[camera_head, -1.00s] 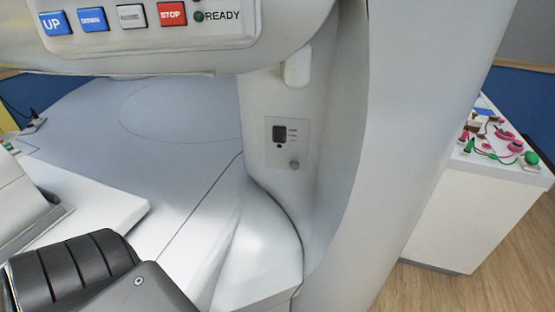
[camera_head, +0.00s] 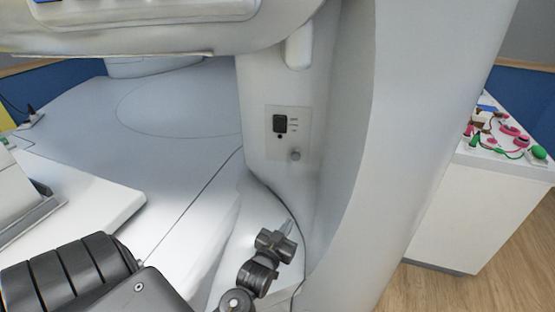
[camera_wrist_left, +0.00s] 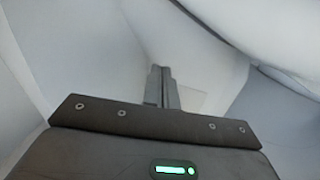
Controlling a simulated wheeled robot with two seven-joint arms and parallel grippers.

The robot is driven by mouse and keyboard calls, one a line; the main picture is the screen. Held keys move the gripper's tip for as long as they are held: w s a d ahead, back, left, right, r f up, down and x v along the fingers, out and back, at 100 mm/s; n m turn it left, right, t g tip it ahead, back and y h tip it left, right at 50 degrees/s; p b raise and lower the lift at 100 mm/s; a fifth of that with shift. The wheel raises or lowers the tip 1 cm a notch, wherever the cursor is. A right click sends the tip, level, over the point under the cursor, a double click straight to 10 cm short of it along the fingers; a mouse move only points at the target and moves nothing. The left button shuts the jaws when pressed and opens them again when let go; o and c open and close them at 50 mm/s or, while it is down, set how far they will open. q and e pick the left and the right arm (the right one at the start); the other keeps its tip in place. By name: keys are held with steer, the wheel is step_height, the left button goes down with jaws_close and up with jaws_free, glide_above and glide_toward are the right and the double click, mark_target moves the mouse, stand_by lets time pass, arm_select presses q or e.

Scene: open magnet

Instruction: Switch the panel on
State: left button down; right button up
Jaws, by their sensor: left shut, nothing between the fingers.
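A small panel (camera_head: 270,146) is set in the white upright wall of the machine, in the middle of the head view. It carries a dark switch (camera_head: 280,123) and a round grey knob (camera_head: 295,154) below it to the right. My left gripper (camera_head: 288,227) is below the panel, pointing up towards it and apart from it. In the left wrist view its fingers (camera_wrist_left: 162,86) are together with nothing between them. A pale plate, possibly the panel, shows just right of the fingers there. My right gripper is not in view.
The machine's white column (camera_head: 400,150) rises right of the panel. A white housing (camera_head: 130,28) overhangs at the top left. A white cabinet (camera_head: 465,215) with coloured items stands at the right. A flat bed surface (camera_head: 90,180) lies at the left.

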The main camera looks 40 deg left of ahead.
mark_target(279, 128)
arm_select(q)
steer(key=a+r+n+t+y, duration=0.2)
steer(key=a+r+y, duration=0.1)
steer(key=r, duration=0.5)
steer(key=a+r+n+t+y, duration=0.2)
steer(key=a+r+t+y, duration=0.1)
steer(key=r+y, duration=0.2)
step_height(279, 128, up, 3)
steer(key=shift+s+f+b, duration=0.15)
steer(key=shift+s+b, duration=0.2)
steer(key=shift+s, duration=0.1)
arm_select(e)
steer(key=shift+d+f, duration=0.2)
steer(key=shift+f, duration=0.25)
